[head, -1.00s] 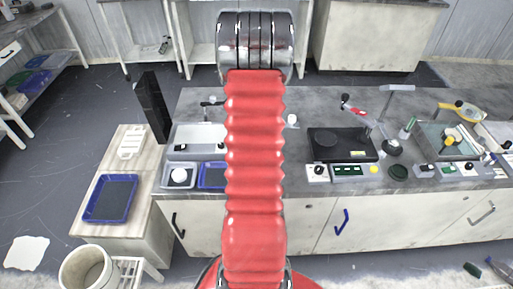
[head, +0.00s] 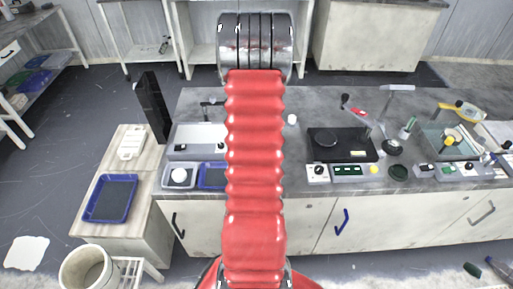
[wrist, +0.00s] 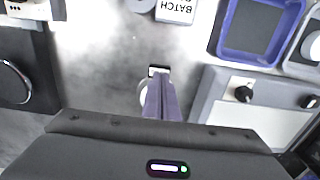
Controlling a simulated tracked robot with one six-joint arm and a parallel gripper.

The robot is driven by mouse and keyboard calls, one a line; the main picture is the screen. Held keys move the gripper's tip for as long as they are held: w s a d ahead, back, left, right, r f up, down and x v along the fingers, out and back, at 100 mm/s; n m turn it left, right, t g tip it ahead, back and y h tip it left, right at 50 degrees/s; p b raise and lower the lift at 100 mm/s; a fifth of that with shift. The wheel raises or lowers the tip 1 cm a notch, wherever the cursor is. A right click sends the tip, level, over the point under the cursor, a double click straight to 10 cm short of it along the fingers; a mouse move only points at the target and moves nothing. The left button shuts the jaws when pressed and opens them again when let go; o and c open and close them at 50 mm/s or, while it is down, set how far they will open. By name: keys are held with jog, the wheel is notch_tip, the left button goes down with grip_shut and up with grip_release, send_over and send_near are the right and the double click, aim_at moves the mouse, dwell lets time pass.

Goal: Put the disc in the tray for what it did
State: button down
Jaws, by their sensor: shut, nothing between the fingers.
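My gripper (wrist: 158,73) is shut and empty above the grey bench in the wrist view; my red arm hides it in the head view. A dark round platen (head: 326,139) sits on a black unit. I cannot tell which thing is the disc.
A grey-and-white machine (head: 196,150) stands behind the trays. Another blue tray (head: 110,198) lies on the side table. A small white cylinder (head: 292,119) stands right of my arm. The bench around my fingertips is largely bare.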

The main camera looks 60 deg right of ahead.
jog(key=shift+f, duration=1.15)
dwell(0.5)
jog(key=shift+r, duration=3)
jog(key=w+a+r+n+t, duration=0.1)
jog(key=a+r+n, duration=0.3)
jog(key=a, duration=1.2)
jog(key=w+a+r+n+t, duration=0.2)
jog(key=a+r+n, duration=0.2)
jog(key=a+r, duration=0.7)
jog(key=w+a+r+n+t, duration=0.1)
jog(key=a+r+n, duration=0.3)
jog(key=a, duration=1.8)
notch_tip(320, 180, up, 4)
jog(key=shift+w+a+r+n+t, duration=0.2)
jog(key=shift+a+n+t, duration=0.1)
jog(key=shift+t, duration=0.5)
